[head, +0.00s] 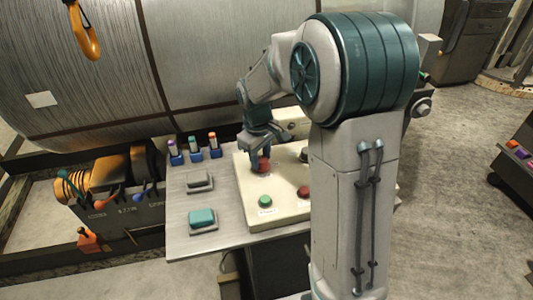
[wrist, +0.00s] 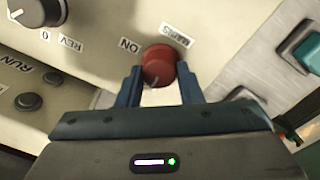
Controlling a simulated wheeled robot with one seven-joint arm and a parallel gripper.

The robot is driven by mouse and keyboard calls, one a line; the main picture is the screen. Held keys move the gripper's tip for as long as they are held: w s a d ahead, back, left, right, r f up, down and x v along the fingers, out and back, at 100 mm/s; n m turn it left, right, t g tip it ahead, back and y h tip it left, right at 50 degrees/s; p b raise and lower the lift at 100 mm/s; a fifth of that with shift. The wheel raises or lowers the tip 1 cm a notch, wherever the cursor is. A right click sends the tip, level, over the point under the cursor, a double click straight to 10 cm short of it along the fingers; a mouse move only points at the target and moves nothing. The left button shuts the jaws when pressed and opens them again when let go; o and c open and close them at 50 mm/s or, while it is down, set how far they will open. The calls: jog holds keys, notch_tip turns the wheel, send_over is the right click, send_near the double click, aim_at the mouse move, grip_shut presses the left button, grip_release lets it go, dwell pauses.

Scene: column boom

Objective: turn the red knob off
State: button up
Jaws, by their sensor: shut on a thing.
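The red knob (wrist: 158,64) sits on the cream control panel, with labels beside it, one of which seems to read "ON". A pale pointer mark shows near its lower edge. My gripper (wrist: 160,80) has its two blue fingers on either side of the knob, shut on it. In the head view my gripper (head: 259,154) reaches down to the red knob (head: 262,165), which is partly hidden by the fingers. The cream panel (head: 240,185) lies on a grey metal desk (head: 185,238).
A green button (head: 265,201) and a darker red button (head: 303,192) sit on the panel near the knob. A grey knob (wrist: 38,10) and a black knob (wrist: 28,101) show in the wrist view. Teal (head: 202,218) and grey (head: 200,180) switches lie left.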

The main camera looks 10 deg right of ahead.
aim_at(262, 160)
jog(key=shift+s+d+f, duration=0.1)
jog(key=shift+d+f, duration=0.05)
jog(key=shift+d, duration=0.05)
jog(key=o, duration=1)
jog(key=shift+d, duration=0.15)
jog(key=shift+a, duration=0.25)
notch_tip(262, 160, up, 14)
jog(key=shift+s+r, duration=0.1)
jog(key=shift+s, duration=0.05)
jog(key=s+f+m+t, duration=0.1)
jog(key=s+m, duration=0.1)
jog(key=s, duration=0.4)
jog(key=s+f+m, duration=0.2)
jog(key=s, duration=0.5)
jog(key=s+f+m+t, duration=0.1)
jog(key=s+f+m, duration=0.1)
jog(key=s, duration=0.5)
jog(key=shift+s+d+f+m+t, duration=0.2)
jog(key=shift+m+t, duration=0.1)
jog(key=shift+m, duration=0.2)
